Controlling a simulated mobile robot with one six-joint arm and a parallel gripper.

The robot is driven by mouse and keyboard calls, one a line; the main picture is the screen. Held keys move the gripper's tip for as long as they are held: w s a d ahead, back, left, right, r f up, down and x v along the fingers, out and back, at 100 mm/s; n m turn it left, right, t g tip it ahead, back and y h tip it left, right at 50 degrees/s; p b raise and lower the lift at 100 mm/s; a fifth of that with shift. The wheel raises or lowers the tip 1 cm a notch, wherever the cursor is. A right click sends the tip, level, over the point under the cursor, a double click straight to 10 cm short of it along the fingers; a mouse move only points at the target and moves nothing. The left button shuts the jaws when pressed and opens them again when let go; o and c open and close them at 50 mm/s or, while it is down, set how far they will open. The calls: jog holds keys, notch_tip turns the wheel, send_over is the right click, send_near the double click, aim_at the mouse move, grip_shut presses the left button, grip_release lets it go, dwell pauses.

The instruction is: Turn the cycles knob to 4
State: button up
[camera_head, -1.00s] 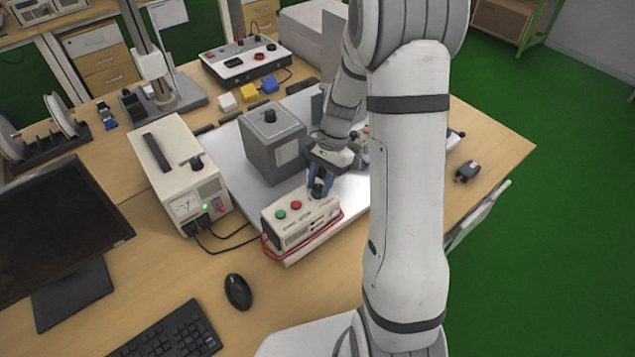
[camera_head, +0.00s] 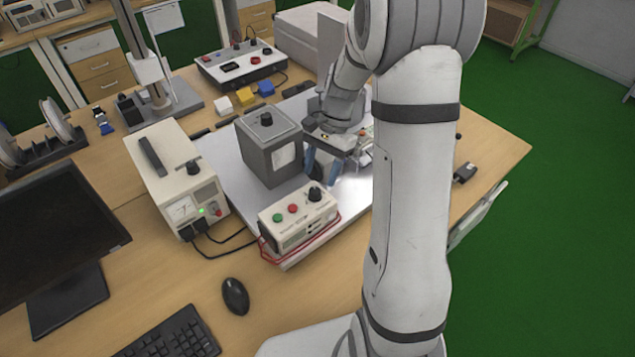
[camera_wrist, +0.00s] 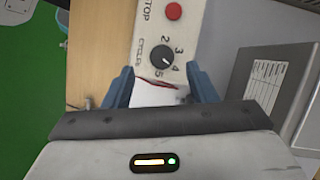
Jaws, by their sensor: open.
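The cream control box (camera_head: 290,230) lies on the white board, with a green button, a red button and the black cycles knob (camera_head: 315,194) on top. In the wrist view the knob (camera_wrist: 162,57) stands beside the printed word CYCLES and the digits 2, 3, 4 and 5. A small light mark on the knob seems to face the 4. My gripper (camera_head: 322,168) is open and empty, with its blue fingers behind and above the knob, apart from it. In the wrist view the fingers (camera_wrist: 163,84) are spread below the knob.
A grey box (camera_head: 268,155) with a top knob stands close to the left of my gripper. A cream power supply (camera_head: 175,175) with cables stands further left. A red cable runs along the control box's front. The desk around the mouse (camera_head: 235,295) is mostly clear.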

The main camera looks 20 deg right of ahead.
jog(key=v, duration=0.3)
dwell(0.5)
jog(key=s+a+r+n+t+h, duration=0.1)
jog(key=s+r+n+t, duration=0.2)
jog(key=s, duration=0.6)
jog(key=s+a+r+n+t+h, duration=0.2)
jog(key=s+r+n, duration=0.5)
jog(key=s, duration=0.2)
jog(key=shift+t+h, duration=0.3)
jog(key=shift+t, duration=0.1)
